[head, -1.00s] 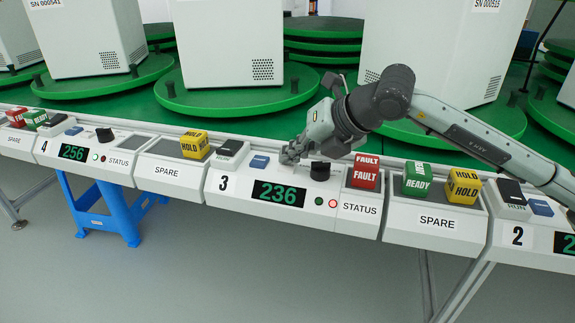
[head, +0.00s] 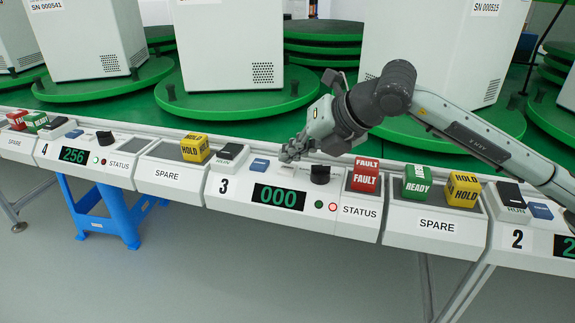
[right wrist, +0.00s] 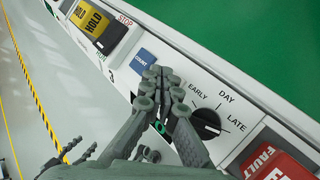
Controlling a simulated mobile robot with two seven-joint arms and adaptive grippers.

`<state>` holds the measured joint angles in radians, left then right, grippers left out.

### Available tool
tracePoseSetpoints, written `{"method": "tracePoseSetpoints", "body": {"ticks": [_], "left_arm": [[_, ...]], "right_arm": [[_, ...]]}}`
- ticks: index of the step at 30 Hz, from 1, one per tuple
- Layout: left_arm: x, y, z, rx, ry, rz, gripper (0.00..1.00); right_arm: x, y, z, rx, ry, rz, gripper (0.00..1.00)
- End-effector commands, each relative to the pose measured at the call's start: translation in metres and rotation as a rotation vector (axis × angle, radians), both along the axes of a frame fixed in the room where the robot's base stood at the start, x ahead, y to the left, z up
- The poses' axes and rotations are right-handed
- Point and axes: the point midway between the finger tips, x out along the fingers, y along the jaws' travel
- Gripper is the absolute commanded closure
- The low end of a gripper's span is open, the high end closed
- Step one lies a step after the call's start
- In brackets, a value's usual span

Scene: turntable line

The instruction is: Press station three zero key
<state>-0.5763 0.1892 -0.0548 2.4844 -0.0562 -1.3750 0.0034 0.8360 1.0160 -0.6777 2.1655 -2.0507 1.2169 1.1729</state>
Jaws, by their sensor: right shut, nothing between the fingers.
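Station three's panel (head: 224,208) is in the middle of the head view. Its display (head: 279,197) reads 000 in green. My right gripper (head: 290,155) is shut and empty, its fingertips down at the panel top between the blue key (head: 259,164) and the black dial (head: 320,174). In the right wrist view the shut fingertips (right wrist: 163,76) lie beside the blue key (right wrist: 144,59), left of the dial (right wrist: 206,122). No zero key shows clearly; the fingers cover that part of the panel. My left gripper is not in view.
A red FAULT block (head: 365,175) stands in the status bay right of the dial. A green READY block (head: 417,181) and a yellow HOLD block (head: 462,189) are further right. Another HOLD block (head: 195,148) is left. Green turntables (head: 235,97) with white machines stand behind.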

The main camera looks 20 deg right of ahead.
Motion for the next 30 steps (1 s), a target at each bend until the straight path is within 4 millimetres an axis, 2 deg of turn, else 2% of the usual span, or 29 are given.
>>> {"method": "tracePoseSetpoints", "body": {"ticks": [13, 25, 30], "left_arm": [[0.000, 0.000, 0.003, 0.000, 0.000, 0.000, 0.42], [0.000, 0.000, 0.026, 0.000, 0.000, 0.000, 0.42], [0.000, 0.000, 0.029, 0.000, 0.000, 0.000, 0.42]], "right_arm": [[0.000, 0.000, 0.007, 0.000, -0.002, 0.000, 1.00], [0.000, 0.000, 0.046, 0.000, -0.002, 0.001, 1.00], [0.000, 0.000, 0.054, 0.000, -0.002, 0.000, 1.00]]}}
